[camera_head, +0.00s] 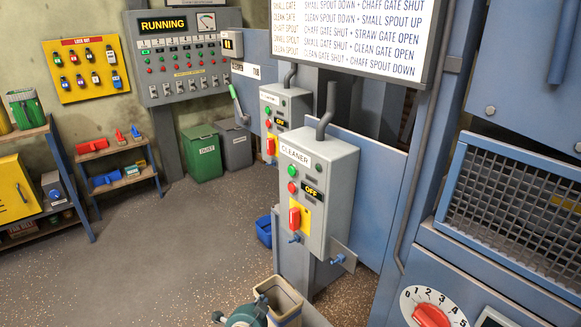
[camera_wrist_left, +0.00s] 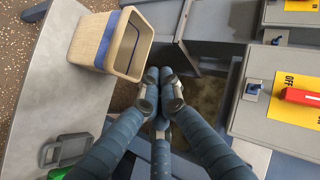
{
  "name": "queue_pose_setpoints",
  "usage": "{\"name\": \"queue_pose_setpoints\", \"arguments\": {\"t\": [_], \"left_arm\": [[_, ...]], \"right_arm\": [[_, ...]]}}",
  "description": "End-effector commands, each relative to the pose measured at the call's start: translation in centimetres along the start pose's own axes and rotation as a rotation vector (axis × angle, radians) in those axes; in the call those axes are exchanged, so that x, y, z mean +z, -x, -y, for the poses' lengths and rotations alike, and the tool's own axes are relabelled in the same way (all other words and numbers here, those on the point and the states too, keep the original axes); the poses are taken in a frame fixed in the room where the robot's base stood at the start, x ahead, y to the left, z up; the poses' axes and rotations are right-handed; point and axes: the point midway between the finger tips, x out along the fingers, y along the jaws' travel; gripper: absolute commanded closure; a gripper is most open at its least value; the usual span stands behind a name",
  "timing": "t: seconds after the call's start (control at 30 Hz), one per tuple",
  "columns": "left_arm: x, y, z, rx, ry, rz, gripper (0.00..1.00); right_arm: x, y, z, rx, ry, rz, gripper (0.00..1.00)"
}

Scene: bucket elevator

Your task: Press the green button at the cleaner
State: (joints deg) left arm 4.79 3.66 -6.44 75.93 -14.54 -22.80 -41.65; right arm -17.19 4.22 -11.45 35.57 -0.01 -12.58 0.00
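The grey cleaner box (camera_head: 326,215) stands right of centre in the head view, labelled CLEANER. Its green button (camera_head: 291,171) is at the upper left of its front, above a red button (camera_head: 292,187). A dark display (camera_head: 312,193) reads OFF. A red switch handle (camera_head: 295,217) sits on a yellow plate below. My left gripper (camera_head: 240,312) is at the bottom edge of the head view, below and left of the box. In the left wrist view its fingers (camera_wrist_left: 159,75) are together and look empty, clear of the box (camera_wrist_left: 252,120). My right gripper is not in view.
A tan container with a blue band (camera_head: 281,299) is right beside my left gripper. A second switch box (camera_head: 284,108) stands behind the cleaner box. A blue bin (camera_head: 264,231) is on the floor to its left. The floor (camera_head: 170,240) at left is open.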

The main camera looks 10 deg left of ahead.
Motion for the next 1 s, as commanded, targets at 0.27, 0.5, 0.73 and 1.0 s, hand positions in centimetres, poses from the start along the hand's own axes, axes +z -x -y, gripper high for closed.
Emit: {"name": "queue_pose_setpoints", "arguments": {"t": [0.27,0.5,0.73,1.0], "left_arm": [[-8.2,3.7,18.2,-0.268,-0.214,-0.059,1.00],[-12.5,8.4,29.1,-0.452,-0.351,-0.056,1.00],[-13.8,10.6,32.7,-0.519,-0.399,-0.045,1.00],[-13.8,10.6,32.8,-0.522,-0.402,-0.045,1.00]], "right_arm": [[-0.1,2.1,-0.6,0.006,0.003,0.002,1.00],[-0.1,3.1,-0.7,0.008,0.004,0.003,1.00],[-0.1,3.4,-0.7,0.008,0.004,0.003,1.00],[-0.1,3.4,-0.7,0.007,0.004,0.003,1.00]]}}
